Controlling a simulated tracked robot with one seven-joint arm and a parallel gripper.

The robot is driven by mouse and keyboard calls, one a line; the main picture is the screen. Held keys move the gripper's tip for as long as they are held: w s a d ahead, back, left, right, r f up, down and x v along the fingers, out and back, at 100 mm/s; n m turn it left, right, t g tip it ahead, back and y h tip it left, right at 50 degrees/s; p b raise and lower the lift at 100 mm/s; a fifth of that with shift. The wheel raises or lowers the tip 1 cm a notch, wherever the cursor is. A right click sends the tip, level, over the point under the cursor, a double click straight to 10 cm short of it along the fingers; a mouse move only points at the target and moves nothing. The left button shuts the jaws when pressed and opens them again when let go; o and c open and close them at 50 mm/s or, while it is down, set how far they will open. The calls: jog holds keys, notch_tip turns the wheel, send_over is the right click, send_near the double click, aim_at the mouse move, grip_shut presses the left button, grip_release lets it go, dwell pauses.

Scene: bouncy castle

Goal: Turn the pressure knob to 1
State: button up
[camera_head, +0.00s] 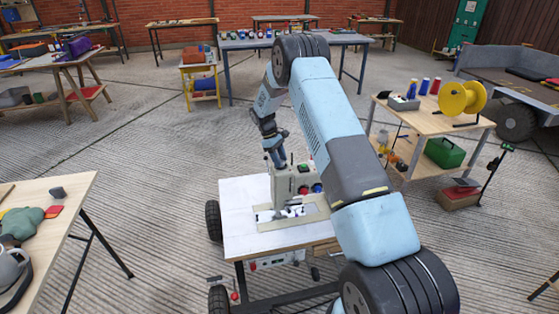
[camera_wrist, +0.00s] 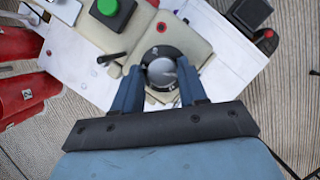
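The pressure knob (camera_wrist: 161,72) is a round silver knob on a black dial on the beige machine. Its scale marks are too small to read. My gripper (camera_wrist: 160,76) points down at the knob in the wrist view, one blue finger on each side, with a narrow gap seeming to show between fingers and knob. The beige machine (camera_head: 284,186) stands on a white-topped wheeled table (camera_head: 245,213) in the head view. There my gripper (camera_head: 278,164) is over the top of the machine, and the knob is hidden.
A green button (camera_wrist: 107,6) on a dark box and a black lever (camera_wrist: 110,57) are near the knob. Red cylinders (camera_wrist: 22,75) stand at the left of the wrist view. A wooden cart (camera_head: 440,122) with a yellow spool (camera_head: 461,98) stands to the right.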

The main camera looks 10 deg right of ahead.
jog(key=o, duration=0.3)
jog(key=v, duration=1.3)
jog(key=shift+a+r, duration=0.2)
jog(key=shift+w, duration=0.15)
jog(key=s+d+r+m+t+y, duration=0.1)
jog(key=s+d+r+m+t, duration=0.1)
jog(key=s+r, duration=1.1)
jog(key=s+d+r+m+t+y, duration=0.1)
jog(key=s+r+m+t, duration=0.1)
jog(key=s+r, duration=1.1)
jog(key=s+r+m+t, duration=0.1)
jog(key=s+m+t, duration=0.1)
jog(key=s, duration=1.1)
jog(key=s+d+r+m+t+y, duration=0.1)
jog(key=s+r+m+t, duration=0.1)
jog(key=s, duration=1.2)
jog(key=shift+d+r+m+t, duration=0.2)
jog(key=shift+m+t, duration=0.1)
jog(key=shift+m, duration=0.3)
